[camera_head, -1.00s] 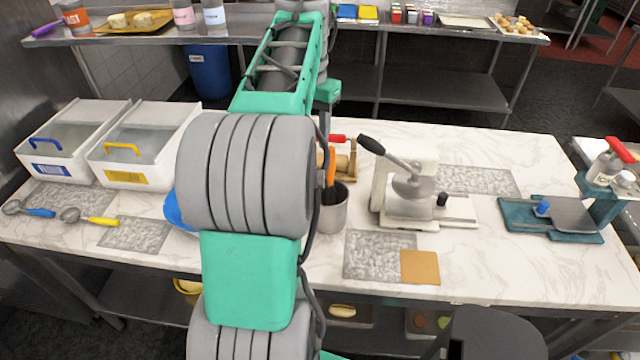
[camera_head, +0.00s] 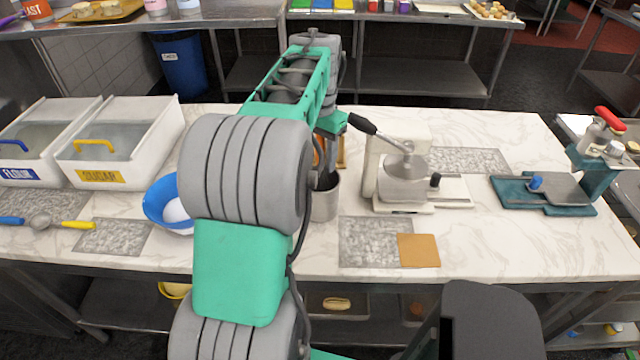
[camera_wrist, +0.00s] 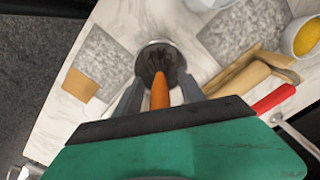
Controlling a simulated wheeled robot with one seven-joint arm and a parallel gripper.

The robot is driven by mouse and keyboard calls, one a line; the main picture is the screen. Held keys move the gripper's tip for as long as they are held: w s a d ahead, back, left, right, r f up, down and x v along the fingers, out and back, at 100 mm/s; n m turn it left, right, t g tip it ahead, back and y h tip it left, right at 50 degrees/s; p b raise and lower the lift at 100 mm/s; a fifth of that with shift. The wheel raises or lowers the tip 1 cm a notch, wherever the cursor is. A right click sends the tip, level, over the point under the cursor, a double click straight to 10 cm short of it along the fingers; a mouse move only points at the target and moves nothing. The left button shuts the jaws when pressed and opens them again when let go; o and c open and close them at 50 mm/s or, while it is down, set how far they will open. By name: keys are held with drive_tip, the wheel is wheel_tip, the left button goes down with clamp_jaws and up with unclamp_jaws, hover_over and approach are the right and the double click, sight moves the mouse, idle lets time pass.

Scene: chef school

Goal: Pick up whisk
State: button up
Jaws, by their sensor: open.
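A utensil with an orange handle (camera_wrist: 160,92) and a dark, splayed head stands in a round metal cup (camera_wrist: 151,48); it looks like the whisk, though its head is partly hidden inside the cup. The cup also shows in the head view (camera_head: 325,201), right of my arm. My gripper (camera_wrist: 160,90) is open, with one finger on each side of the orange handle. I cannot tell whether either finger touches it. In the head view my arm and wrist hide most of the handle.
A grey and white press-like machine (camera_head: 402,185) stands close to the right of the cup. A blue bowl (camera_head: 158,203) is left of my arm. In the wrist view a wooden stand (camera_wrist: 232,75) and a red handle (camera_wrist: 274,99) lie close to the right finger.

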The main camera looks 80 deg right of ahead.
drive_tip(key=shift+f, duration=0.2)
clamp_jaws()
idle(0.3)
